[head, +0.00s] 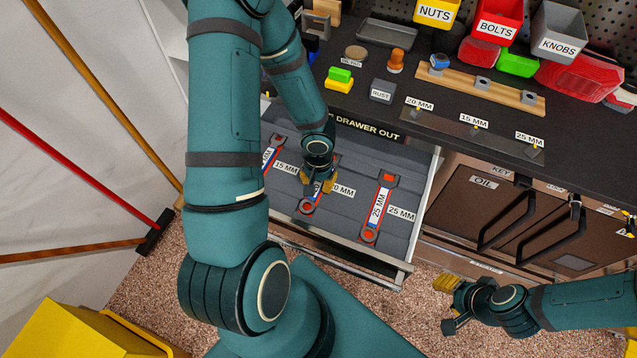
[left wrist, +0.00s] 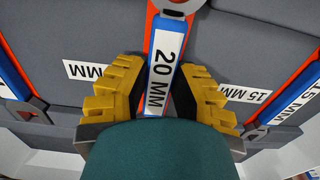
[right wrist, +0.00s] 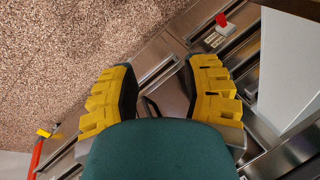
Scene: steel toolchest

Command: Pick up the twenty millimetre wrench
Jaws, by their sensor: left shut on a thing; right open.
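The 20 mm wrench (head: 306,206) is orange-red and blue with a white "20 MM" label and lies in the grey open drawer (head: 338,222). My left gripper (head: 318,184) is over its middle and partly hides it. In the left wrist view the yellow fingers (left wrist: 164,88) are on both sides of the wrench handle (left wrist: 166,60), shut on it. The wrench looks to be still at the drawer floor; any lift is too small to tell. My right gripper (head: 446,304) is open and empty, out in front of the cabinet, and its spread fingers show in the right wrist view (right wrist: 160,75).
The 25 mm wrench (head: 378,206) lies to the right in the drawer, the 15 mm wrench (head: 270,156) to the left. The black worktop (head: 372,121) with a labelled holder strip (head: 470,130) is behind. The drawer front (head: 345,251) borders the near side. Brooms lean at the left.

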